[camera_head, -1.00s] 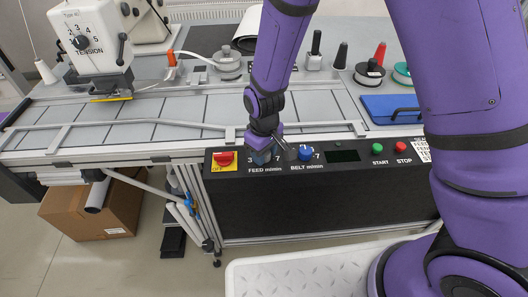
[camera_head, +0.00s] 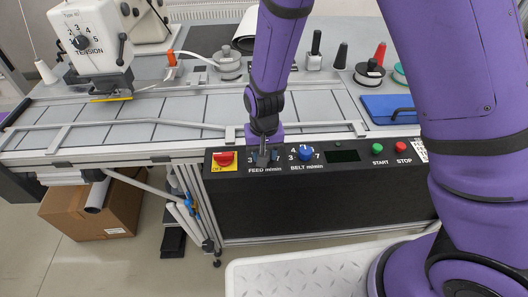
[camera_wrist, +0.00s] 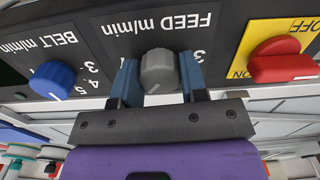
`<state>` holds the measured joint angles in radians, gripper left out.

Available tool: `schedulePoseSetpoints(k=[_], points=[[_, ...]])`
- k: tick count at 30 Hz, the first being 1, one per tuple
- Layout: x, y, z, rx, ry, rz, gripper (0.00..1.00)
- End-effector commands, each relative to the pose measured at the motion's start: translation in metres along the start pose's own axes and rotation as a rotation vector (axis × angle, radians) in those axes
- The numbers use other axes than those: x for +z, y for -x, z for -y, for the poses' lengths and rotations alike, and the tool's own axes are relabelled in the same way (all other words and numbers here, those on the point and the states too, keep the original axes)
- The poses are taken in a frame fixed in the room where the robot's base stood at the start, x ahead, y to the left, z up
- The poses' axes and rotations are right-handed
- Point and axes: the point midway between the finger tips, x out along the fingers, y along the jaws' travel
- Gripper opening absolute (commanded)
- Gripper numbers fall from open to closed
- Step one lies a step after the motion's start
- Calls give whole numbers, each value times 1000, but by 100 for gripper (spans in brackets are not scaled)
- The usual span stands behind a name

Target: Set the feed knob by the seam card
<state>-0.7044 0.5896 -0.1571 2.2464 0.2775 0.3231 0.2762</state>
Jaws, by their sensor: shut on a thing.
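The grey feed knob (camera_wrist: 158,70) sits on the black panel under the upside-down FEED m/min label in the wrist view. My gripper (camera_wrist: 160,80) has its two blue fingers on either side of the knob, shut on it. In the head view my gripper (camera_head: 262,158) points down at the FEED dial and hides most of the knob. A 3 shows beside the dial; the rest of its scale is largely covered, and I cannot read the setting.
The red OFF switch (camera_wrist: 283,62) on yellow and the blue belt knob (camera_wrist: 52,79) flank the feed knob. Green START (camera_head: 377,148) and red STOP (camera_head: 401,147) buttons are farther right. A blue tray (camera_head: 392,108) lies on the table behind.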

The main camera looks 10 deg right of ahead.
Motion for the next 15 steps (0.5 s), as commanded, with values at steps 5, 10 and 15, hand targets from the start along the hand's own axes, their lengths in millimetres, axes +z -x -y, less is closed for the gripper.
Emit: schedulePoseSetpoints(k=[5,10,15], points=[[0,0,0,0,-49,0,16],[0,0,0,0,-67,0,16],[0,0,0,0,-69,0,16]])
